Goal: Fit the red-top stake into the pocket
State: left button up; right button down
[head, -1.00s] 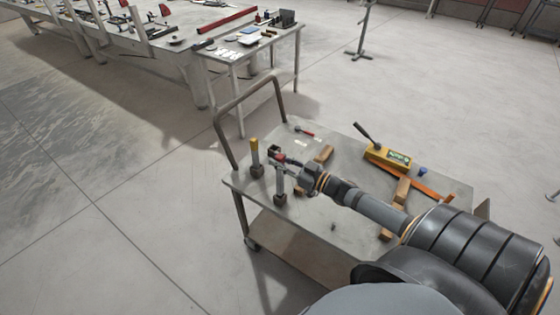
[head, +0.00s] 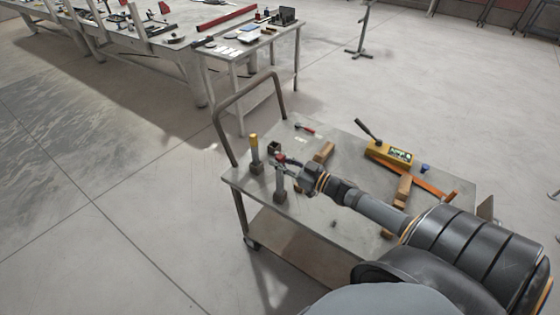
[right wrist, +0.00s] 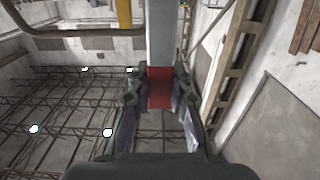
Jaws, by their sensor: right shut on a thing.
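The red-top stake is a grey square bar (head: 280,182) standing about upright near the cart's left end. Its red top shows between my fingers in the right wrist view (right wrist: 160,88). My right gripper (head: 281,160) is shut on that red top. The stake's lower end meets a dark block (head: 280,197) on the cart; I cannot tell whether it sits inside a pocket there. A yellow-top stake (head: 254,148) stands upright in a similar dark block just to the left, and its yellow part shows in the right wrist view (right wrist: 124,12). My left gripper is out of view.
The grey cart top (head: 310,215) has a tube handle (head: 218,125) at its left end. Wooden blocks (head: 323,152), a yellow device (head: 390,153) with a lever, an orange bar (head: 428,186) and a small blue item (head: 426,169) lie farther right. A workbench (head: 250,45) stands behind.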

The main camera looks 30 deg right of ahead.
jog(key=shift+f+b, duration=1.85)
jog(key=shift+f, duration=0.15)
jog(key=c, duration=1.1)
grip_release()
jog(key=shift+r, duration=0.1)
jog(key=shift+c, duration=0.2)
jog(key=v, duration=1.2)
